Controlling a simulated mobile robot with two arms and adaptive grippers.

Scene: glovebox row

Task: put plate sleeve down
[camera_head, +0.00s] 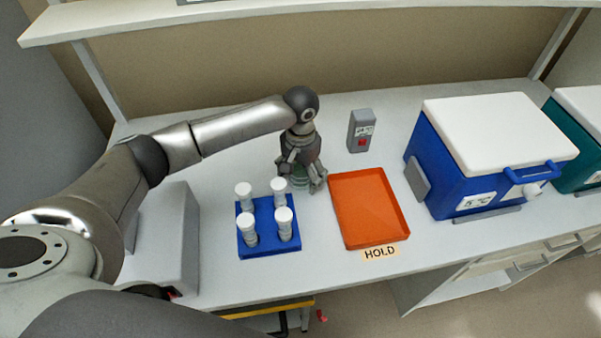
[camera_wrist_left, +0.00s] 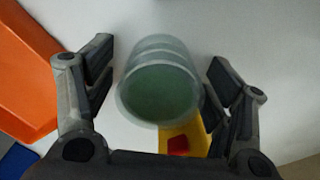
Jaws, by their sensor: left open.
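The plate sleeve (camera_head: 299,181) is a translucent greenish cylinder on the white bench, between the rack and the orange tray. In the left wrist view the sleeve (camera_wrist_left: 158,85) shows its round end toward the camera. My left gripper (camera_head: 302,186) points down over it. In the left wrist view the fingers of this gripper (camera_wrist_left: 160,62) are spread open on either side of the sleeve, with a gap visible on the left; contact on the right is unclear. My right gripper is not in view.
An orange tray (camera_head: 344,207) marked HOLD lies empty right of the sleeve. A blue rack (camera_head: 267,248) with several white-capped tubes stands in front. A grey device (camera_head: 361,131) stands behind the tray, and a blue cooler (camera_head: 432,170) to the right. A yellow piece (camera_wrist_left: 190,132) shows beside the sleeve.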

